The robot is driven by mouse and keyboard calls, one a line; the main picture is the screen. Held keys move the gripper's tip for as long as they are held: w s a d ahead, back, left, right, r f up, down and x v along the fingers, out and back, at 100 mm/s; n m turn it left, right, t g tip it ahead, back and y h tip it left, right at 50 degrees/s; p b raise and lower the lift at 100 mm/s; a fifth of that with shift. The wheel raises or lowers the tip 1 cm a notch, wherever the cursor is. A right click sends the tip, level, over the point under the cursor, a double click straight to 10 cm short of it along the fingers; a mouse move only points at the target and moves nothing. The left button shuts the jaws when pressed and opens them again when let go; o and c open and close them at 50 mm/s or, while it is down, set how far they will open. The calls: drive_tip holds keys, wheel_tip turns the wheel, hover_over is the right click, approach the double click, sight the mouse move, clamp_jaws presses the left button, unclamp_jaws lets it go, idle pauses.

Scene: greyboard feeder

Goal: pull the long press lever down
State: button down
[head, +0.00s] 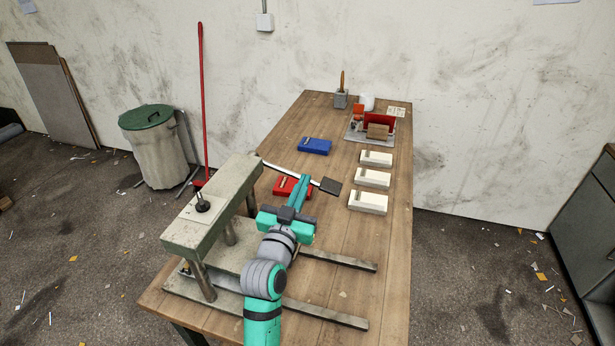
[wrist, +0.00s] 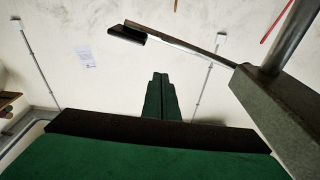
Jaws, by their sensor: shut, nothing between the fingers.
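The press (head: 228,190) stands at the near left of the bench, a grey-green beam on steel columns. Its long lever (head: 283,171) is a pale bar running out to the right, ending in a black grip (head: 330,186). In the wrist view the lever (wrist: 185,46) slants up to the left from the press body (wrist: 282,105), with its grip (wrist: 127,34) at upper left. My gripper (head: 303,178) is shut and empty, its tips overlapping the lever in the head view. In the wrist view my green fingers (wrist: 160,85) appear below the lever, with a visible gap.
A red block (head: 285,187) lies behind my gripper and a blue block (head: 315,146) farther back. Three white blocks (head: 372,178) line the right side of the bench (head: 340,235). Two rails (head: 335,260) extend right from the press. A red pole (head: 202,100) stands behind it.

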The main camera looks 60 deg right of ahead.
drive_tip(key=v, duration=0.4)
drive_tip(key=shift+a, duration=0.2)
idle(0.6)
